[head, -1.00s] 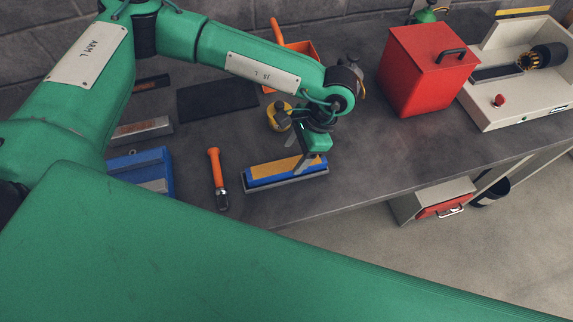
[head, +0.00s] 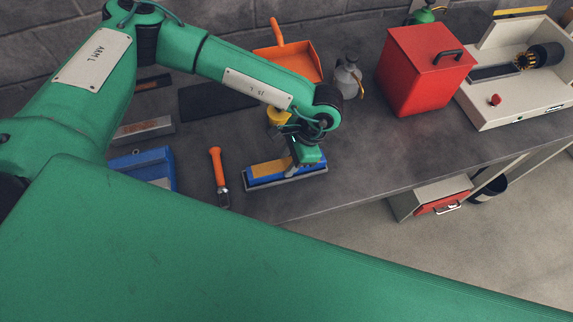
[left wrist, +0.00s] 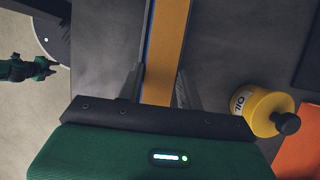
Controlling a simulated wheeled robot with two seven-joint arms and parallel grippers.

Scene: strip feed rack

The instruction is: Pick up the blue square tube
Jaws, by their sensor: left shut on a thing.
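The blue square tube (head: 259,169) has a yellow-orange strip along its top. It lies lengthwise in a narrow grey holder (head: 287,182) near the bench's front edge. My left gripper (head: 296,166) is shut on the tube, right of its middle, and hides part of it. In the left wrist view the tube (left wrist: 165,50) runs between the two fingers (left wrist: 160,92), with the yellow-orange face showing. I see no clear gap between tube and holder. A small dark green part at the left of the left wrist view looks like my right gripper (left wrist: 50,68); its jaws are unclear.
A yellow oil can (head: 276,115) stands close behind the gripper. An orange-handled tool (head: 217,172) and a blue box (head: 150,165) lie left of the holder. An orange dustpan (head: 290,60), grey can (head: 347,80) and red box (head: 422,70) stand behind. The bench right of the tube is clear.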

